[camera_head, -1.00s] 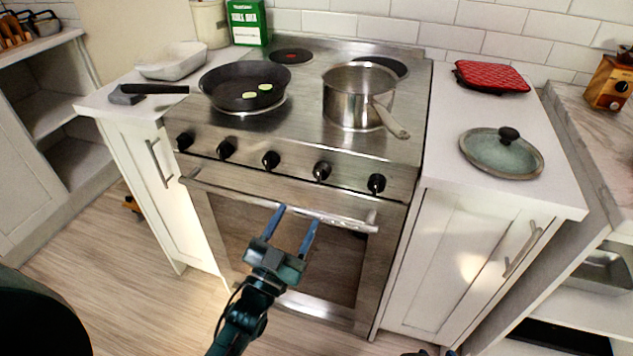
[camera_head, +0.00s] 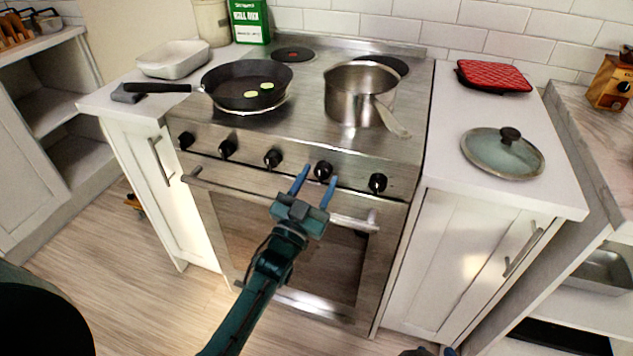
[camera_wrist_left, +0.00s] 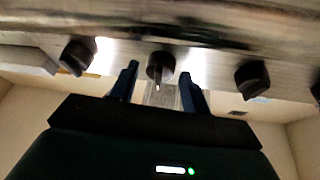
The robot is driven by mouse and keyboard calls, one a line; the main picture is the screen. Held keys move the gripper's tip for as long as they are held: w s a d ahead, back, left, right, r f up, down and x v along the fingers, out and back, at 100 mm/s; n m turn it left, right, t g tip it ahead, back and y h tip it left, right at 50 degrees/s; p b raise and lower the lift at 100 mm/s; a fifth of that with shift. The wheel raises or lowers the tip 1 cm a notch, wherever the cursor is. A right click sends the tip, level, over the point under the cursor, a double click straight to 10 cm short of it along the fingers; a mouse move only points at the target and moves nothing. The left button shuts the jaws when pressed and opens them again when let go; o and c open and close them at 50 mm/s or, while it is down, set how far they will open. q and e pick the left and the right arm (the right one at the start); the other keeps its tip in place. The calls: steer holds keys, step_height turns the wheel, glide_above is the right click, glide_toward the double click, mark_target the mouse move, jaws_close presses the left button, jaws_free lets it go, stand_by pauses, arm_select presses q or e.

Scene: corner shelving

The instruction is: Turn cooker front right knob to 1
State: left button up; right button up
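The steel cooker (camera_head: 350,148) has a row of several black knobs along its front panel. My left gripper (camera_head: 317,175) is open in front of the panel, with its fingertips at the second knob from the right (camera_head: 323,169). In the left wrist view a knob (camera_wrist_left: 160,66) shows centred between the two blue fingers (camera_wrist_left: 160,75), which stand apart on either side. I cannot tell whether they touch it. The rightmost knob (camera_head: 378,183) is clear of the gripper. My right gripper (camera_head: 435,352) barely shows at the bottom edge; its fingers are mostly out of frame.
A steel pot (camera_head: 350,102) stands on the front right burner, its handle toward the front. A frying pan (camera_head: 245,88) is at the front left. The oven handle (camera_head: 280,205) runs below the knobs. A glass lid (camera_head: 503,155) lies on the right counter.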

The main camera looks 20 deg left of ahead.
arm_select(q)
steer(key=c, duration=0.8)
arm_select(e)
steer(key=shift+s, duration=0.1)
